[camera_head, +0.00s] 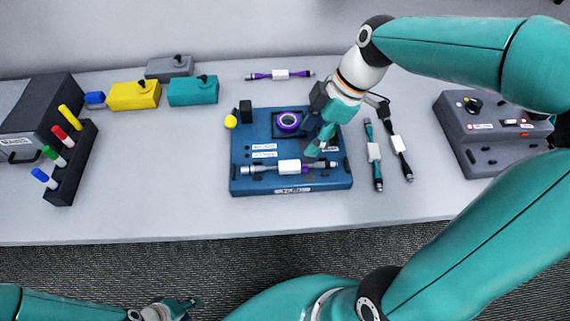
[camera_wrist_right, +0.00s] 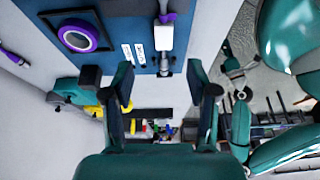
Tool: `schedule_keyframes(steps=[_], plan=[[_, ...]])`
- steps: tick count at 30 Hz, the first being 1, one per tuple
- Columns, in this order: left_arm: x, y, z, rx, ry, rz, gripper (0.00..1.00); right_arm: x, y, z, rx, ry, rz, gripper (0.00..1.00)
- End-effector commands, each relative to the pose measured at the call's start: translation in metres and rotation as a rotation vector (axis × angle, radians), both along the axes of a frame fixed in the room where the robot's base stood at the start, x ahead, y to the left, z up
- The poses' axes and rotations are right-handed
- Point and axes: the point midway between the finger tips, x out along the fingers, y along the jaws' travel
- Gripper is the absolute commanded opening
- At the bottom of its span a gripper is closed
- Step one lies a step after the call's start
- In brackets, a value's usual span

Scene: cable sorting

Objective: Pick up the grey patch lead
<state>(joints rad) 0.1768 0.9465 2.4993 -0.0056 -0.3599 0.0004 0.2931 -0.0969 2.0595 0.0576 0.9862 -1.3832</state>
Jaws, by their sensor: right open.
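The grey patch lead (camera_head: 262,168) lies along the front of the blue board, with a white label block at its middle and metal plugs at its ends. In the right wrist view, a white block and grey plug (camera_wrist_right: 164,64) of a lead show just beyond and between the fingertips. A small purple part shows beside the block. My right gripper (camera_head: 318,146) is open above the board's right part, close to the lead, with nothing seen between its fingers (camera_wrist_right: 162,84). My left gripper (camera_head: 180,308) is at the bottom left, away from the table; its jaws are unclear.
The blue board (camera_head: 240,184) also holds a purple ring (camera_head: 289,121). A teal lead (camera_head: 368,130) and a black lead (camera_head: 408,172) lie to its right, a purple lead (camera_head: 258,76) behind. A grey box (camera_head: 448,122) stands far right. A marker rack (camera_head: 75,178) stands left.

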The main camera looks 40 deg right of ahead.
Motion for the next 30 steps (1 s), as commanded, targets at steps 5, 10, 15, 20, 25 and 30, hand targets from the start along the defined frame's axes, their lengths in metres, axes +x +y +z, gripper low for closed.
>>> schedule_keyframes(steps=[5, 10, 15, 20, 25, 30], plan=[[0.0, 0.0, 0.0, 0.0, 0.0, 0.0, 0.4, 0.004, 0.01, -0.03, 0.002, 0.005, -0.003, 0.58], [0.0, 0.0, 0.0, 0.0, -0.001, 0.0, 0.4, 0.007, 0.013, -0.041, 0.001, 0.001, -0.006, 0.58], [0.0, 0.0, 0.004, 0.0, -0.001, 0.0, 0.4, 0.009, 0.02, -0.051, 0.002, 0.003, -0.005, 0.58], [0.0, 0.0, 0.009, 0.0, -0.001, 0.0, 0.4, 0.013, 0.031, -0.072, 0.002, 0.005, -0.005, 0.58], [0.0, 0.0, 0.009, 0.0, -0.001, 0.0, 0.4, 0.016, 0.035, -0.086, 0.001, 0.002, -0.008, 0.58], [0.0, 0.0, 0.009, 0.0, 0.0, 0.0, 0.4, 0.016, 0.035, -0.088, 0.0, 0.0, -0.009, 0.58]])
